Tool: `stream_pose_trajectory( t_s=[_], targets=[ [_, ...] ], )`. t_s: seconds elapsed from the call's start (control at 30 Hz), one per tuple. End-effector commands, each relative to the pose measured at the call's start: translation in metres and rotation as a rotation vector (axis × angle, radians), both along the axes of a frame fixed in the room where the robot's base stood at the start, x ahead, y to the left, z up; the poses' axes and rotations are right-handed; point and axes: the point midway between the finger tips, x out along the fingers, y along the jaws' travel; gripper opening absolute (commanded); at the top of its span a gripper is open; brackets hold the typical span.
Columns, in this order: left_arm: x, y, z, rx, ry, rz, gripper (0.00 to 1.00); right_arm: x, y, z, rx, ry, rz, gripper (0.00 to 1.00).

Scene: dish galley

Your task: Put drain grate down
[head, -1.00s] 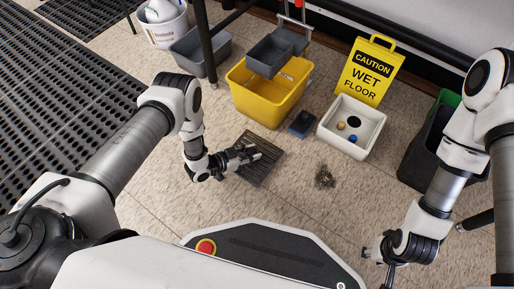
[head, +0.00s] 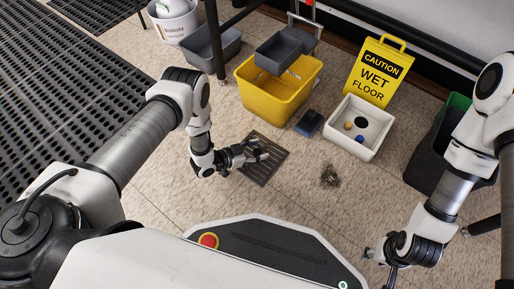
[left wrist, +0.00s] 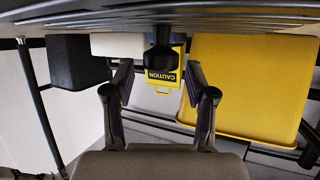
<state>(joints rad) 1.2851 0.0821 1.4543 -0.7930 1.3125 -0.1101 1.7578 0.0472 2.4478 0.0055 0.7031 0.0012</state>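The drain grate (head: 262,174) is a dark slatted square lying flat on the tiled floor in the head view. Its slats also fill the top edge of the upside-down left wrist view (left wrist: 70,12), where a dark knob (left wrist: 163,62) stands out from it. My left gripper (head: 262,151) is low over the grate. In the left wrist view its two fingers (left wrist: 160,92) are spread, one on each side of the knob, with gaps between. My right gripper (head: 379,264) is at the lower right, away from the grate; its fingers are too small to read.
A yellow mop bucket (head: 270,98), a dark blue sponge-like block (head: 309,123) and a white tub (head: 377,142) with small balls stand behind the grate. A wet floor sign (head: 379,72) stands behind the tub. A debris pile (head: 329,176) lies right of the grate. The floor in front is clear.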

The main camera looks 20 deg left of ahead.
Motion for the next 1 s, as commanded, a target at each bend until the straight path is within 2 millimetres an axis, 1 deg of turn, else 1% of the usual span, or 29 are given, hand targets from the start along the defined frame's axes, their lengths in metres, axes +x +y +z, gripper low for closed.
stream_pose_trajectory(
  t_s=[0.03,0.1,0.17,0.23,0.27,0.37,0.5,0.6,0.7,0.77,1.0],
  targets=[
    [-0.001,0.002,-0.009,0.009,-0.003,0.001,0.56,0.000,0.000,-0.005,0.000,0.000,0.000,0.40],
    [-0.001,0.002,-0.007,0.009,-0.003,0.001,0.56,0.000,0.000,-0.003,0.000,0.000,0.000,0.40],
    [0.000,0.002,-0.001,0.009,-0.003,0.001,0.56,-0.001,0.000,0.002,0.000,0.001,0.000,0.40],
    [-0.001,0.002,0.012,0.008,-0.002,0.001,0.56,-0.002,0.000,0.012,0.001,0.005,-0.001,0.40],
    [-0.006,0.007,0.011,0.009,0.001,0.004,0.56,-0.002,0.000,0.014,0.001,0.005,0.000,0.40],
    [-0.023,0.023,0.024,0.007,0.003,0.006,0.56,-0.003,0.000,0.030,0.001,0.007,0.003,0.40],
    [-0.050,0.047,0.041,0.006,0.002,0.005,0.56,-0.004,0.001,0.050,0.001,0.009,0.007,0.40],
    [-0.066,0.062,0.050,0.005,0.001,0.004,0.56,-0.005,0.001,0.060,0.002,0.011,0.009,0.40],
    [-0.077,0.071,0.054,0.005,0.001,0.002,0.56,-0.005,0.001,0.065,0.002,0.012,0.011,0.40],
    [-0.081,0.074,0.055,0.004,0.000,0.002,0.56,-0.005,0.001,0.066,0.002,0.013,0.011,0.40],
    [-0.082,0.076,0.055,0.003,0.001,0.002,0.56,-0.006,0.001,0.066,0.002,0.013,0.012,0.40]
  ],
)
